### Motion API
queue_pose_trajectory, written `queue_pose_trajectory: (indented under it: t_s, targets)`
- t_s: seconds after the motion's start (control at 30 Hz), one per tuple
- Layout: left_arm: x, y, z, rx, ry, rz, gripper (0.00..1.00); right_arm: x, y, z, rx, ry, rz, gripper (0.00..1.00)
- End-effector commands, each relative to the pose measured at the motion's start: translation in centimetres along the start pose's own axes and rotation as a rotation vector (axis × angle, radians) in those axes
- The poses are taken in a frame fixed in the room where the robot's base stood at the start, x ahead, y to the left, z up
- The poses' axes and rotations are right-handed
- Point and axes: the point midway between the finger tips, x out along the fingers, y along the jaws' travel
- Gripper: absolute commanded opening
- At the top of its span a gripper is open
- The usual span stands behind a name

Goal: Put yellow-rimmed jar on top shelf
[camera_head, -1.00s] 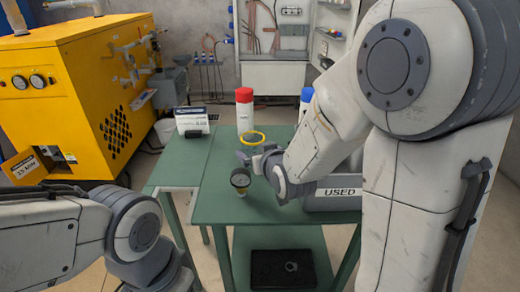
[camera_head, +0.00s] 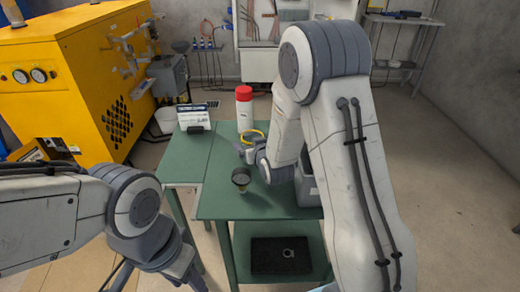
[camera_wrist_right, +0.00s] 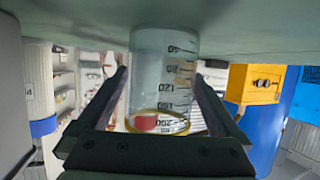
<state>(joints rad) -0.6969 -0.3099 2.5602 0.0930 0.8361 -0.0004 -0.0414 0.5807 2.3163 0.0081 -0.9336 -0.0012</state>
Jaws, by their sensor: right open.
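The yellow-rimmed jar (camera_head: 254,133) stands on the green table (camera_head: 222,200), partly hidden by my right gripper. In the right wrist view, which is upside down, the clear jar (camera_wrist_right: 164,68) has dark graduation marks and its yellow rim points to the bottom of the picture. My right gripper (camera_head: 247,152) is open at the jar. In the wrist view its two fingers lie on either side of the jar; contact is not clear. I cannot tell which shelf is the top shelf.
A red-capped white bottle (camera_head: 244,110) stands behind. A grey bin (camera_head: 307,188) is partly hidden by my right arm. A rack (camera_head: 402,22) stands at the back right.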

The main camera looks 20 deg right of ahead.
Motion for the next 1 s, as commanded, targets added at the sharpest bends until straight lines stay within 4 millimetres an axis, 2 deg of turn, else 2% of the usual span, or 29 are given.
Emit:
queue_pose_trajectory:
  t_s: [0.13, 0.37, 0.47, 0.5, 0.6, 0.83, 1.0]
  targets:
    - [0.0, 0.0, 0.0, 0.000, 0.000, 0.000, 0.50, 1.4, 0.0, 0.0, -0.001, 0.001, 0.000, 1.00]
    - [0.0, 0.0, 0.0, 0.000, 0.000, 0.000, 0.50, 1.5, -0.1, 0.0, -0.001, 0.000, 0.000, 1.00]
    - [0.0, 0.0, 0.0, 0.000, 0.000, 0.000, 0.50, 1.4, -0.1, 0.0, -0.001, 0.000, 0.000, 0.66]
    - [0.0, 0.0, 0.0, 0.000, 0.000, 0.000, 0.50, 1.4, 0.0, 0.0, -0.001, 0.000, 0.000, 0.50]
    - [0.0, 0.0, 0.0, 0.000, 0.000, 0.000, 0.50, 1.4, 0.0, 0.0, -0.001, 0.001, 0.000, 0.14]
    - [0.0, 0.0, 0.0, 0.000, 0.000, 0.000, 0.50, 1.4, 0.0, -0.3, -0.001, 0.002, 0.000, 0.14]
    - [-0.6, 0.0, 0.0, 0.000, 0.000, 0.000, 0.50, 0.5, -0.1, -2.5, 0.000, 0.005, -0.001, 0.14]
